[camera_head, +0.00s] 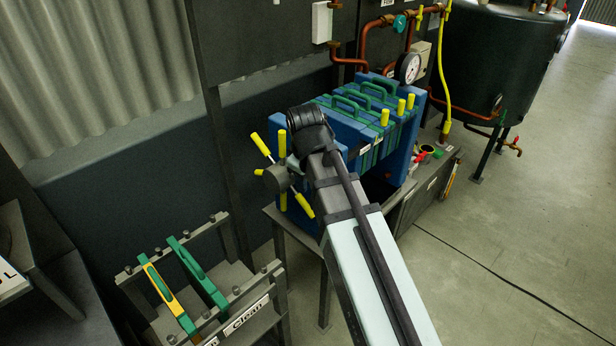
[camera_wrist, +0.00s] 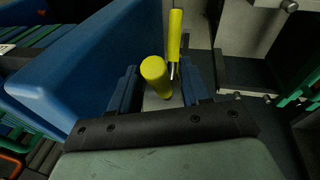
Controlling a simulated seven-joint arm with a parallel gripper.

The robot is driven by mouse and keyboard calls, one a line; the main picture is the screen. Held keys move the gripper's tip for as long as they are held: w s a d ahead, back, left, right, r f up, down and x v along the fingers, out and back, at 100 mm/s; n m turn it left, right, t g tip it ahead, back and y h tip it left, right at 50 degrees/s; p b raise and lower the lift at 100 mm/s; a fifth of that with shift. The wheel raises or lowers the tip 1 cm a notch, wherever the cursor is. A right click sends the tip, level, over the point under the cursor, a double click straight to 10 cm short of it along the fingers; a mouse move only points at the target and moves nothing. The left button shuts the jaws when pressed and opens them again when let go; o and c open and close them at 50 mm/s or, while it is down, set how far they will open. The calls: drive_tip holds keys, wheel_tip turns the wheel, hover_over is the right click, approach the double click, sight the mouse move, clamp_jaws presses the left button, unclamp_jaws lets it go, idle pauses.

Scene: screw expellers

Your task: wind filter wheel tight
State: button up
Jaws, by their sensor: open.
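The filter wheel (camera_head: 276,179) has a dark hub and several spokes with yellow grips, at the left end of the blue filter press (camera_head: 358,118) in the head view. My gripper (camera_wrist: 160,80) is open in the wrist view. One yellow grip (camera_wrist: 155,70) stands between its two blue-grey fingers, seen nearly end-on; I cannot tell whether they touch it. A second yellow grip (camera_wrist: 174,35) is just beyond. In the head view my arm reaches over the press's front, and the fingers are mostly hidden near the hub.
A rack (camera_head: 237,317) with a "Clean" label holds green-edged plates at lower left. A pressure gauge (camera_head: 409,68) and copper pipes stand behind the press, with a dark tank (camera_head: 500,60) at right. The floor at right is clear apart from a cable.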

drive_tip(key=v, duration=1.3)
drive_tip(key=shift+r, duration=0.35)
drive_tip(key=shift+s, duration=0.1)
